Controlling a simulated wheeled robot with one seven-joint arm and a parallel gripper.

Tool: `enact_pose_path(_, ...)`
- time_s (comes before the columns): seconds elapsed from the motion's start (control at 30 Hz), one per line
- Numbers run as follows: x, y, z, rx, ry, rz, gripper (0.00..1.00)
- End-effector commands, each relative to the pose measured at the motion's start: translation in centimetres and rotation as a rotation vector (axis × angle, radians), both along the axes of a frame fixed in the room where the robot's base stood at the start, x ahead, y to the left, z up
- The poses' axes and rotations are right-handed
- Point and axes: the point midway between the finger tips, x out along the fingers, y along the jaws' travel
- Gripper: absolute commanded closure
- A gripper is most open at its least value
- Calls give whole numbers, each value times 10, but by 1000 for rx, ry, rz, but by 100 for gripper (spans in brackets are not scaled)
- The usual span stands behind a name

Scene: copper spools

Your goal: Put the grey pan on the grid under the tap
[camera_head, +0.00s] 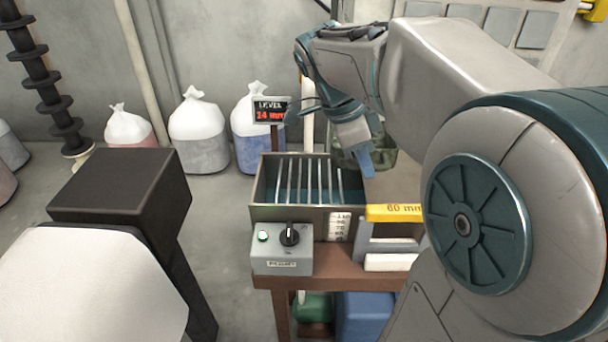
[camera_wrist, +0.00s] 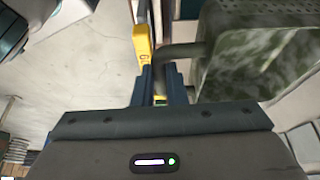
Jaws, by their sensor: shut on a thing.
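My gripper (camera_head: 366,172) is at the right end of the tank, shut on the handle (camera_wrist: 182,52) of the grey pan. The pan (camera_wrist: 262,55) fills the upper right of the wrist view, with mottled green-grey walls and small holes along one side. In the head view the pan (camera_head: 384,158) shows behind my fingers and is partly hidden by them. The grid (camera_head: 308,178) is a row of pale bars across the metal tank (camera_head: 330,212), left of my gripper. Nothing lies on the visible bars. I cannot make out the tap.
A red level sign (camera_head: 271,113) reading 14 mm stands behind the tank. A control box (camera_head: 282,250) with a knob is at its front. A yellow 60 mm block (camera_head: 394,212) sits right of the tank. A pale pipe (camera_head: 307,115) rises behind. Tied bags stand along the wall.

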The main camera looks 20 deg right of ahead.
Motion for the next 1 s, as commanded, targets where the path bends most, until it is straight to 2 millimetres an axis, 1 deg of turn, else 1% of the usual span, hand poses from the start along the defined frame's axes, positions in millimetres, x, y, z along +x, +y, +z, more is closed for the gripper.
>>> enact_pose_path(0.17,17,29,-20,-1,7,4,100)
enact_pose_path(0.3,34,57,-39,0,6,0,100)
enact_pose_path(0.4,44,73,-51,-1,5,-2,100)
enact_pose_path(0.5,51,86,-60,0,3,-2,100)
enact_pose_path(0.67,56,94,-68,-1,1,-5,100)
enact_pose_path(0.9,55,94,-101,0,3,-6,100)
enact_pose_path(1.0,56,94,-106,0,1,-5,100)
